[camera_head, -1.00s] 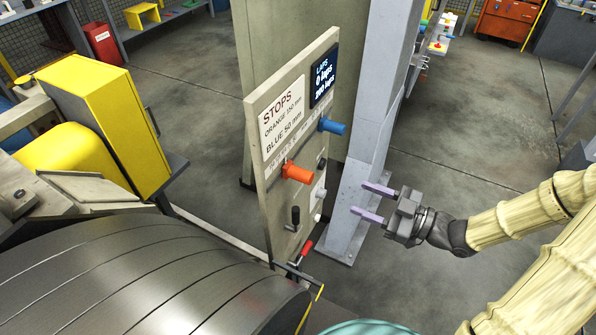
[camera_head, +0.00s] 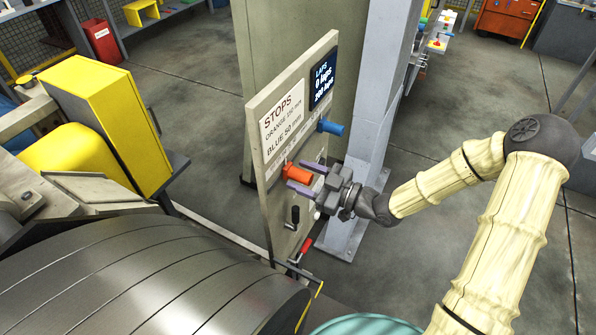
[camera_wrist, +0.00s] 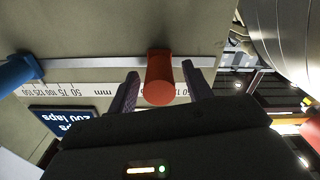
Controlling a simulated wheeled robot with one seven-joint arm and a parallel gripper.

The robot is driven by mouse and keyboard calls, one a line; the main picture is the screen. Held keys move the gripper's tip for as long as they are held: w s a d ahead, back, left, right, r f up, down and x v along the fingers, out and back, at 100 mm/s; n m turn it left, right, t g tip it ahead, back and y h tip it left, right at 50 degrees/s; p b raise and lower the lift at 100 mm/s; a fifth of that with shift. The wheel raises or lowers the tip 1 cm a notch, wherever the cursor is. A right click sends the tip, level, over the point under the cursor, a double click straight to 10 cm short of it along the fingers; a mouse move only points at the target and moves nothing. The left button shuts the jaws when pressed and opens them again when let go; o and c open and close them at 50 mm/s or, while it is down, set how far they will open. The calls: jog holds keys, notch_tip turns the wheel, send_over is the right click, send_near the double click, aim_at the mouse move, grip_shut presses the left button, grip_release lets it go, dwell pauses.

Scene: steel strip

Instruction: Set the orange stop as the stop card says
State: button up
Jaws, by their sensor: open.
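The orange stop (camera_head: 297,173) is a short cylinder sticking out of the upright panel (camera_head: 335,50). It sits on a pale rail (camera_wrist: 110,62) above a mm scale (camera_wrist: 85,89) in the wrist view. My gripper (camera_head: 296,175) is open at the panel. In the wrist view the orange stop (camera_wrist: 160,75) stands between the two purple fingers, with a gap on each side. The blue stop (camera_head: 331,127) is further right on the panel. The stop card (camera_head: 283,120) reads STOPS, ORANGE apparently 150 mm, BLUE 50 mm. The scale beside the orange stop is partly hidden by my gripper.
A dark display (camera_head: 323,78) reads LAPS, 0 laps, 200 laps. A black handle (camera_head: 293,216) and a red handle (camera_head: 305,247) are low on the panel. A grey column (camera_head: 385,90) stands right behind. The steel coil (camera_head: 170,270) fills the lower left.

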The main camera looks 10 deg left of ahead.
jog(key=shift+x, duration=0.85)
grip_shut()
jog(key=shift+w+f, duration=0.1)
